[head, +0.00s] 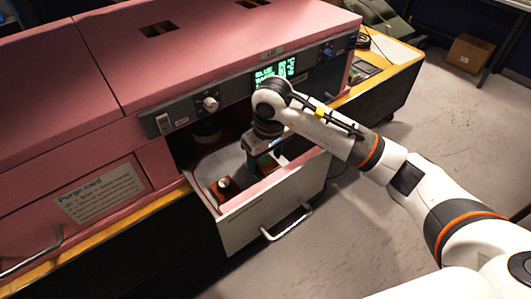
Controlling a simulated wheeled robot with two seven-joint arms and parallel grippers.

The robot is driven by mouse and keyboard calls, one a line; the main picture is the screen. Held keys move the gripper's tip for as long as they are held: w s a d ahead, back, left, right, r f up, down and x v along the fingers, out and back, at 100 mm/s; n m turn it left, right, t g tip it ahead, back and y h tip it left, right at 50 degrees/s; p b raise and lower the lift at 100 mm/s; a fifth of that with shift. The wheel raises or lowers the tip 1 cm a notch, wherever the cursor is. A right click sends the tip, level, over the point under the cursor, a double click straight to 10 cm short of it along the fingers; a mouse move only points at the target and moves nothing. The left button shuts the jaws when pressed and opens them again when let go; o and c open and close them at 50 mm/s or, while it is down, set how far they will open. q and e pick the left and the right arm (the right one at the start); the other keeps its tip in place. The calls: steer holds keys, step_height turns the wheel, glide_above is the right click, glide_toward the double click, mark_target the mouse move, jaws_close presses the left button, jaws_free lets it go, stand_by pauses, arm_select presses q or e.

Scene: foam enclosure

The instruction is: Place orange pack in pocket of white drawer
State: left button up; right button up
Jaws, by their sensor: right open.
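The white drawer (270,212) is pulled out from the pink machine, and its inside is partly visible. My right gripper (256,172) points down into the drawer from above, open, close to that patch. Its fingertips are small and partly hidden, so contact cannot be told. My left gripper is not in view.
The pink machine (190,55) stands behind the drawer, with a knob (210,104) and a lit green display (275,71) on its front panel. The drawer handle (287,222) sticks out in front. A cardboard box (470,53) lies far right.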

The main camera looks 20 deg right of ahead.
mark_target(268, 163)
steer(key=shift+r, duration=0.6)
step_height(268, 163, up, 11)
steer(key=s+b, duration=0.1)
steer(key=b, duration=0.2)
steer(key=shift+s+d, duration=0.15)
steer(key=shift+d, duration=0.1)
